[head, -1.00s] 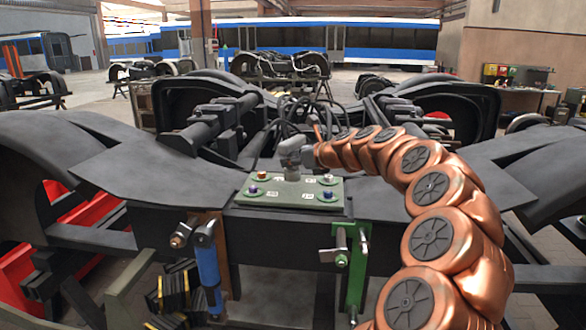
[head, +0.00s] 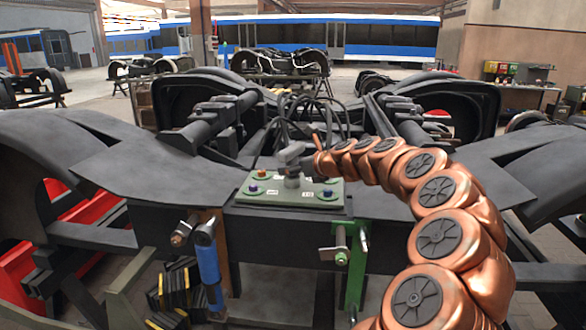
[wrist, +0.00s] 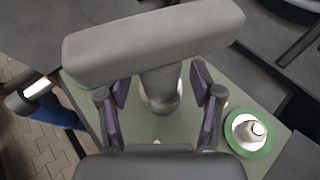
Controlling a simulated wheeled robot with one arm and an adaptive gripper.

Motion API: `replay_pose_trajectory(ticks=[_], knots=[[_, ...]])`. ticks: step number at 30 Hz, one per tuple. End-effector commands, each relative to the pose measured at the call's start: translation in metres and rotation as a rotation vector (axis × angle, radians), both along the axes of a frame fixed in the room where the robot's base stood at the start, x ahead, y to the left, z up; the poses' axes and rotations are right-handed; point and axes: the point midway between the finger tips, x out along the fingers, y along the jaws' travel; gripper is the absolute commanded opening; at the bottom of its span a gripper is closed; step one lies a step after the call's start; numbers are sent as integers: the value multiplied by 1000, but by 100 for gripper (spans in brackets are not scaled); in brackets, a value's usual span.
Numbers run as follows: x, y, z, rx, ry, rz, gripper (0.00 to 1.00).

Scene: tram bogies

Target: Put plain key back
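A grey T-shaped key (wrist: 155,42) fills the top of the wrist view, its thick crossbar lying across and its shaft running down toward a green plate. My gripper (wrist: 160,88) has its two purple-padded fingers on either side of the shaft, with visible gaps, so it looks open around it. In the head view the grey key (head: 291,160) stands upright over the green plate (head: 300,201) at the end of my copper arm. There I cannot clearly separate my gripper from the key. The shaft's lower end is partly hidden.
The plate has coloured, ringed fittings, including an orange one (head: 262,174) and a blue one (head: 253,189). Dark bogie frame parts and cables surround the plate.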

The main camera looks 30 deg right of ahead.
Motion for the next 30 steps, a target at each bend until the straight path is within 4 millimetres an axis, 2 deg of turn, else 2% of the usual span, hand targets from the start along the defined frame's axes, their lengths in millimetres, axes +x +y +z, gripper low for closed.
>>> replay_pose_trajectory(ticks=[8,11,30], knots=[[0,0,2,-1,0,0,66],[-6,-1,5,0,0,-1,66],[-95,-16,42,-1,-2,-4,66]])
